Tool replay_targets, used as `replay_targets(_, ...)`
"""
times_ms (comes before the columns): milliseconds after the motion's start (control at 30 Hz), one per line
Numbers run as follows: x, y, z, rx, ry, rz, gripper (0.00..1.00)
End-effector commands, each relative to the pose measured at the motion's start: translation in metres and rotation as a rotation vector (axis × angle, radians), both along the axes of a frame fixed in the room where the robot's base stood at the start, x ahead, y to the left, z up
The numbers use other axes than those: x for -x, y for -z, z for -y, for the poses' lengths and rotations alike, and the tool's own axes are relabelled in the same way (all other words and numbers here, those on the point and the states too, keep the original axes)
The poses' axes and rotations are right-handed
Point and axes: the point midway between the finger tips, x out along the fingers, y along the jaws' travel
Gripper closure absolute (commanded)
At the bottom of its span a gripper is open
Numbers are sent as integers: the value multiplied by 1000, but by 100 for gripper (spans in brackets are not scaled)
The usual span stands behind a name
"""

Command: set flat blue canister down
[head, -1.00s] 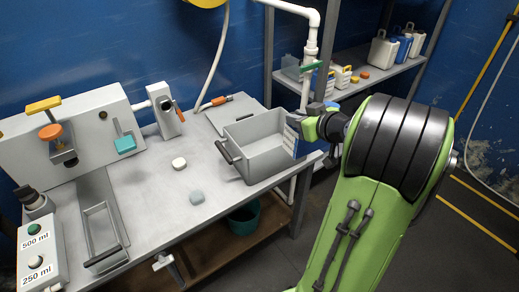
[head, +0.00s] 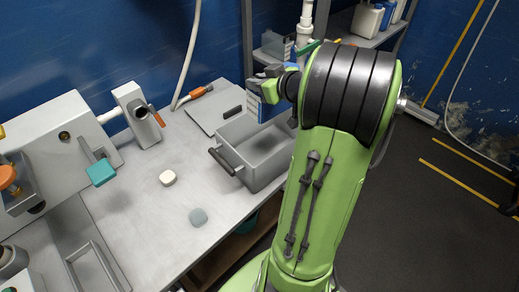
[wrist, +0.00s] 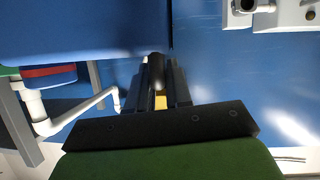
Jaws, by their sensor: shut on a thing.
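The flat blue canister (head: 258,108) hangs below my gripper (head: 266,84) in the head view, over the back of the grey bin (head: 238,179). Its lower part seems to pass behind or into the bin; I cannot tell which. In the wrist view the canister (wrist: 80,28) fills the upper left as a broad blue face. My gripper (wrist: 158,88) is shut on it there, and the grip point is mostly hidden.
The bin stands on the grey bench (head: 180,225) at its right edge. A shelf (head: 355,38) with white and blue containers is behind. The floor at right is clear.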

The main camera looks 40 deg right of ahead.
Motion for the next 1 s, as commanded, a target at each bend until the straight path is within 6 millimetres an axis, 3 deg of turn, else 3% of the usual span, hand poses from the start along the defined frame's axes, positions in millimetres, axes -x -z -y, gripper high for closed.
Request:
replay_targets(67,-1,-3,0,5,-2,6,100)
replay_targets(367,0,23,0,4,-1,5,100)
replay_targets(767,-1,71,0,3,-1,5,100)
replay_targets(1000,0,118,0,-1,0,4,100)
